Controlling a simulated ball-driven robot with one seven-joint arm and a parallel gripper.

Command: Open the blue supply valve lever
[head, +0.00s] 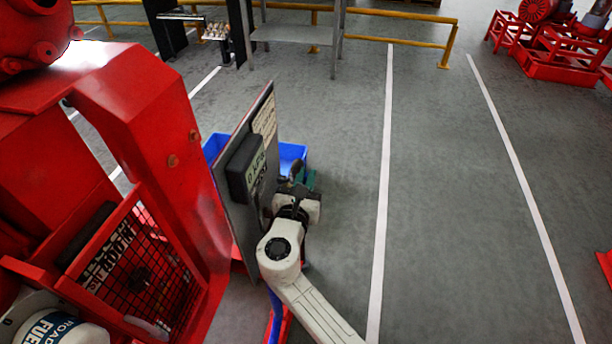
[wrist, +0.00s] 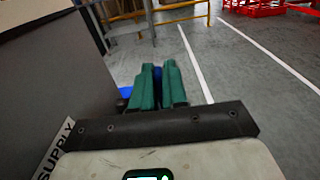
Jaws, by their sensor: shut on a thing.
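My gripper (wrist: 158,85) shows two green fingers close together in the wrist view. A narrow strip of the blue supply valve lever (wrist: 158,74) shows between them, so the gripper is shut on it. The fingers cover most of the lever, and its angle cannot be told. A sign reading SUPPLY (wrist: 56,146) is on the grey panel at the left. In the head view my gripper (head: 303,181) is beside the right side of the upright panel (head: 241,220). The lever cannot be made out there.
The panel carries a dark display box (head: 247,168). A red pumpset frame (head: 150,130) fills the left. A blue bin (head: 291,153) stands behind the panel. A yellow rail (head: 400,41) and a grey table (head: 297,33) are at the back.

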